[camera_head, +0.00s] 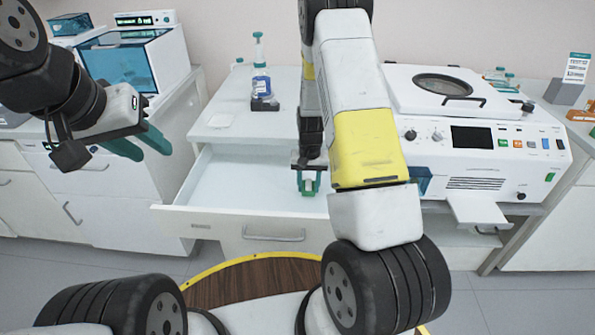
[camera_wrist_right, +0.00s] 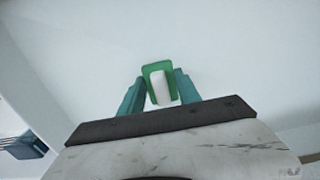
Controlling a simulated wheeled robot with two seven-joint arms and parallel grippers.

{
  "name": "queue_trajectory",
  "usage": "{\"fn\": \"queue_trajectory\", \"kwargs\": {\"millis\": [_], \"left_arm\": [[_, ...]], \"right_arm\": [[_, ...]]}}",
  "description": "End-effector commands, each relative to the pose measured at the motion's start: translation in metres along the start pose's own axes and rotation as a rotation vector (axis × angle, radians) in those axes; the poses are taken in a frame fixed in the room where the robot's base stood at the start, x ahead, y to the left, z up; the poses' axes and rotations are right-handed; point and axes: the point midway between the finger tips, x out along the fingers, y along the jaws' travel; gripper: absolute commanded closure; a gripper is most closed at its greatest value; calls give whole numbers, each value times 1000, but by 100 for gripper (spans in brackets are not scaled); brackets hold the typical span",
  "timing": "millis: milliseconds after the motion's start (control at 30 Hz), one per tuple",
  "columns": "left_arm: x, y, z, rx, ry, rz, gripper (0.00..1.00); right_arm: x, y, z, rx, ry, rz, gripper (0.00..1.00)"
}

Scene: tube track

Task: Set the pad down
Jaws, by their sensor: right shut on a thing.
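The pad (camera_wrist_right: 160,88), a small white piece with a green surround, is between the teal fingers of my right gripper (camera_wrist_right: 158,97) in the right wrist view. In the head view my right gripper (camera_head: 309,183) points down over the open drawer (camera_head: 245,175), shut on the pad. The pad's underside is hidden, and I cannot tell whether it touches the drawer floor. My left gripper (camera_head: 141,143) is at the left in the head view, with its teal fingers apart and empty.
The drawer looks otherwise empty, with its front panel (camera_head: 240,226) pulled out. A bottle with blue liquid (camera_head: 261,82) stands on the counter behind. A white machine with a screen (camera_head: 470,140) is on the right. A blue-windowed box (camera_head: 120,65) stands at the left.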

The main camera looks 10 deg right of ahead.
Motion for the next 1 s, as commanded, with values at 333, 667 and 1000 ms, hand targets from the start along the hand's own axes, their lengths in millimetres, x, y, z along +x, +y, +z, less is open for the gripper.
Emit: {"fn": "queue_trajectory", "kwargs": {"millis": [333, 667, 1000], "left_arm": [[0, 0, 0, 0, 0, 0, 64], [0, 0, 0, 0, 0, 0, 64], [0, 0, 0, 0, 0, 0, 64]], "right_arm": [[19, 0, 0, 1, 0, 0, 100], [21, 0, 0, 1, 0, 0, 38], [15, 0, -1, 0, 2, -1, 38]]}}
